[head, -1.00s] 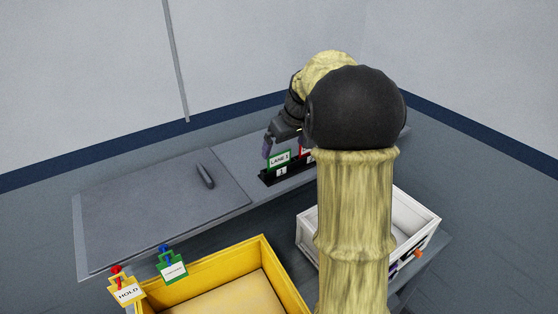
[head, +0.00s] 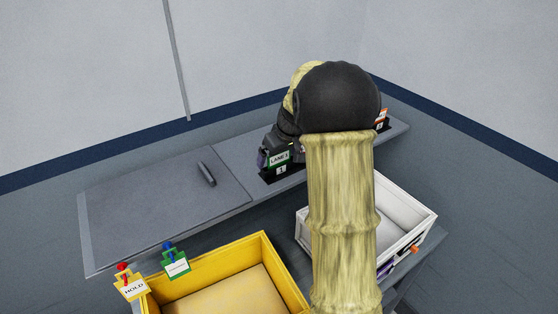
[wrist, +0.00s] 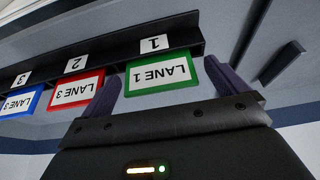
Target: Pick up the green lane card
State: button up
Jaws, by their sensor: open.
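The green lane card (wrist: 162,75), marked LANE 1, stands in the black card rack (wrist: 110,50) at the slot labelled 1. It also shows in the head view (head: 279,159) on the grey shelf, partly beside my arm. My gripper (wrist: 162,85) is open, its two dark fingers on either side of the green card. I cannot tell whether the fingers touch it. In the wrist view a red-framed card (wrist: 76,90) marked LANE 3 stands at slot 2, and a blue-framed card (wrist: 20,103) at slot 3. My arm hides most of the rack in the head view.
A yellow bin (head: 262,243) stands at the front, with a yellow HOLD tag (head: 133,289) and a green tag (head: 176,268) clipped to its rim. A white bin (head: 433,216) is at the right. A dark handle-like bar (head: 206,174) lies on the grey panel at left.

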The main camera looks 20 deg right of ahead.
jog(key=shift+c, duration=0.2)
jog(key=c, duration=1)
notch_tip(320, 180, up, 10)
jog(key=b, duration=0.2)
jog(key=shift+b, duration=0.35)
